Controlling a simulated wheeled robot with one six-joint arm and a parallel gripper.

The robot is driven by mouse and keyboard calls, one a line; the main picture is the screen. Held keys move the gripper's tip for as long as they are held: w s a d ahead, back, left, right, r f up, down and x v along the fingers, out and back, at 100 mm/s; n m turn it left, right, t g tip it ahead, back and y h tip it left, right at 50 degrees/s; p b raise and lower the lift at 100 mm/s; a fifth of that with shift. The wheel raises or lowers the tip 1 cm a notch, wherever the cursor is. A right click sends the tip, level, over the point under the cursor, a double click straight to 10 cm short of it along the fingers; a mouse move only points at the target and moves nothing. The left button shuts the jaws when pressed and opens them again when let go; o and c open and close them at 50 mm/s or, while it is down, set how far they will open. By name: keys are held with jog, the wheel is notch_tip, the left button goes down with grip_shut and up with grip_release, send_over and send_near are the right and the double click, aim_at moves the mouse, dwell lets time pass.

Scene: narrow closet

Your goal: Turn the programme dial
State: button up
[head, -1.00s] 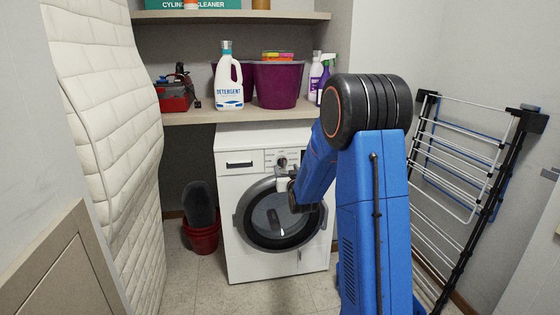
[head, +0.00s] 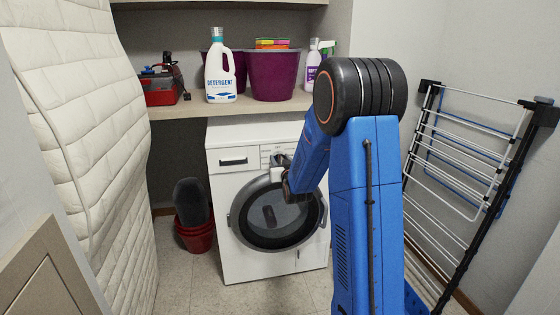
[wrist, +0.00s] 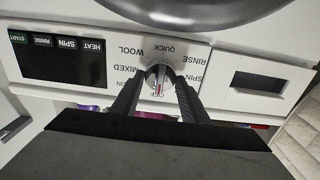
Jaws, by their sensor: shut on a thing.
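The programme dial (wrist: 158,76) is a small round grey knob on the washing machine's (head: 225,185) white front panel. In the wrist view the panel appears upside down, with QUICK, WOOL, MIXED, RINSE, SPIN and OFF printed around the dial. A red mark on the dial points toward OFF, at the bottom of that picture. My gripper (wrist: 159,84) is shut on the dial, one dark finger on each side. In the head view my gripper (head: 279,160) is at the machine's panel, and the dial is mostly hidden by it.
The round door (head: 233,222) below the panel is closed. A shelf (head: 190,109) above holds detergent (head: 220,75) and purple tubs (head: 272,77). A quilted mattress (head: 95,150) stands left, a drying rack (head: 440,160) right. Red buckets (head: 194,238) stand beside the machine.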

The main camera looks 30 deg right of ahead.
jog(key=shift+m, duration=0.4)
jog(key=shift+c, duration=0.3)
jog(key=m, duration=0.3)
jog(key=shift+d+m, duration=0.1)
jog(key=shift+m, duration=0.2)
jog(key=shift+f+m, duration=0.15)
jog(key=shift+m, duration=2.05)
jog(key=shift+d, duration=0.1)
jog(key=o, duration=1)
jog(key=shift+s, duration=0.1)
